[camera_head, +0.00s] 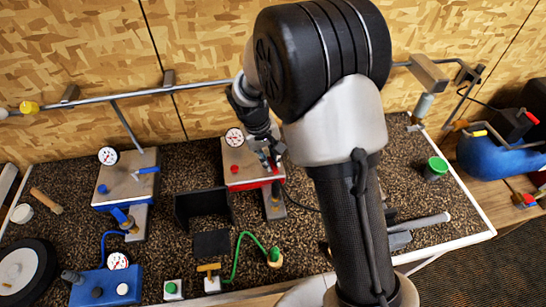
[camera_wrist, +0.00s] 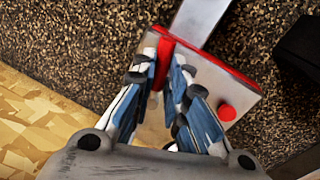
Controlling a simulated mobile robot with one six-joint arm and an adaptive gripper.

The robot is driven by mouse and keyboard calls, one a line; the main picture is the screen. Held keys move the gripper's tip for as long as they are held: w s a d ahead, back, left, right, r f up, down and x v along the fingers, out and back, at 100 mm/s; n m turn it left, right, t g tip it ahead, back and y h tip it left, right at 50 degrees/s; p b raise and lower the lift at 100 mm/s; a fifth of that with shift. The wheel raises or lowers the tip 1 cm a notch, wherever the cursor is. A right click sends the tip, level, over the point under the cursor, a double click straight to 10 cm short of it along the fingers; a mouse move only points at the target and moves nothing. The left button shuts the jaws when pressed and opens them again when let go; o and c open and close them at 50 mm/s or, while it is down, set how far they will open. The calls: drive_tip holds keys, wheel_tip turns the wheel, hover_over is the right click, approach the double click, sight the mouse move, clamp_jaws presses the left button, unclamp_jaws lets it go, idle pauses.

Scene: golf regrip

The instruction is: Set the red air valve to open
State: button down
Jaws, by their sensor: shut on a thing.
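The red air station (camera_head: 245,178) is a metal-topped box with a red front edge, a gauge (camera_head: 234,137) and a red button (camera_head: 235,169). The red air valve's handle (camera_wrist: 163,64) shows in the wrist view at the box's edge, between my fingertips. My gripper (camera_head: 270,160) reaches down over the right side of the box and is shut on this handle (camera_wrist: 163,75). The red button also shows in the wrist view (camera_wrist: 227,112), right of the fingers. The fingers hide part of the handle, and I cannot tell its setting.
A blue air station (camera_head: 122,178) stands to the left with its own blue valve handle (camera_head: 147,170). A black upright panel (camera_head: 203,206) stands in front of the red box. A pipe (camera_head: 120,94) runs along the back wall. A green-topped can (camera_head: 436,167) is at right.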

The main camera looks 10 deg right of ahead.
drive_tip(key=shift+a+m, duration=0.25)
drive_tip(key=shift+m, duration=0.4)
drive_tip(key=shift+a+m, duration=0.25)
drive_tip(key=shift+m, duration=0.4)
drive_tip(key=c, duration=1.6)
unclamp_jaws()
drive_tip(key=shift+a+r, duration=0.4)
drive_tip(key=shift+r, duration=1.6)
drive_tip(key=shift+a+r, duration=0.4)
drive_tip(key=shift+r, duration=1.55)
drive_tip(key=shift+a+r, duration=0.4)
drive_tip(key=shift+r, duration=1.6)
